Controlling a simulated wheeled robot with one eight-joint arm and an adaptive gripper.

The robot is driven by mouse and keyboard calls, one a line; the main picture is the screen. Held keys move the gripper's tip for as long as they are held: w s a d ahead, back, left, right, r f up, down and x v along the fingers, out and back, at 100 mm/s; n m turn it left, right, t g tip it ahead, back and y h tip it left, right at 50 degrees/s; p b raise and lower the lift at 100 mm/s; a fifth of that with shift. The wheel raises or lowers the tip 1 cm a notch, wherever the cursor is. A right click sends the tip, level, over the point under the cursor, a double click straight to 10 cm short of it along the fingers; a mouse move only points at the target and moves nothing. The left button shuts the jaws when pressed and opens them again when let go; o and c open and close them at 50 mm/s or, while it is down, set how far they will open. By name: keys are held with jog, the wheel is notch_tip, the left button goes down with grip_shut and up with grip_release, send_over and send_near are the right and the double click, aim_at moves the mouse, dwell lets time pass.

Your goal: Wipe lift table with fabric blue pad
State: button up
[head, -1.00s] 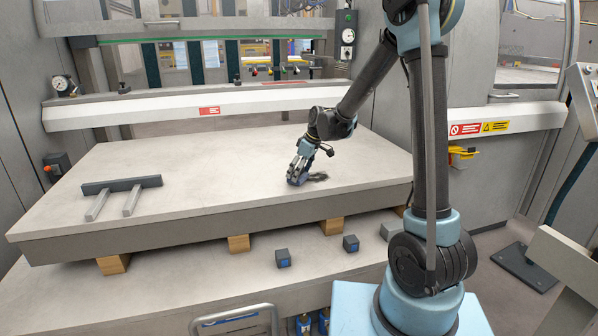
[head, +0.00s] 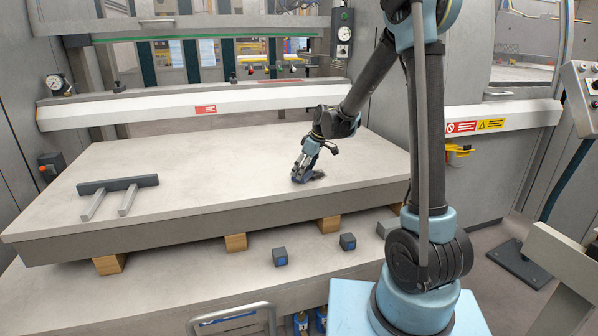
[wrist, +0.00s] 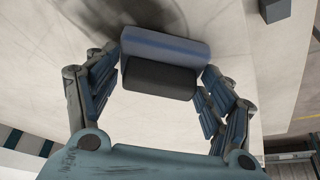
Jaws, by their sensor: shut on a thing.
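The lift table (head: 220,180) is a broad, pale grey flat slab. My gripper (head: 303,170) is low over its right half, tilted, with its fingers down at the surface. It is shut on the fabric blue pad (wrist: 165,48), a small block with a blue layer and a dark layer, gripped at its two ends between the fingers (wrist: 160,85). The pad looks low at the table top; whether it touches cannot be told for sure. A dark smudge or shadow (wrist: 125,18) lies on the surface beside the pad in the wrist view.
A dark bar with two light prongs (head: 118,185) lies on the slab's left part. Wooden blocks (head: 236,242) support the slab. Small grey blocks with blue faces (head: 280,257) sit on the ledge below the front edge. A white machine beam (head: 250,100) crosses behind.

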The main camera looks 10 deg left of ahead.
jog(key=shift+w+d+f, duration=0.1)
jog(key=shift+w+d, duration=0.65)
jog(key=shift+d, duration=0.8)
jog(key=shift+w+d, duration=0.75)
jog(key=shift+d, duration=0.85)
jog(key=shift+w+d+f, duration=0.1)
jog(key=shift+w+d, duration=0.65)
jog(key=shift+d, duration=0.8)
jog(key=shift+a+r, duration=0.1)
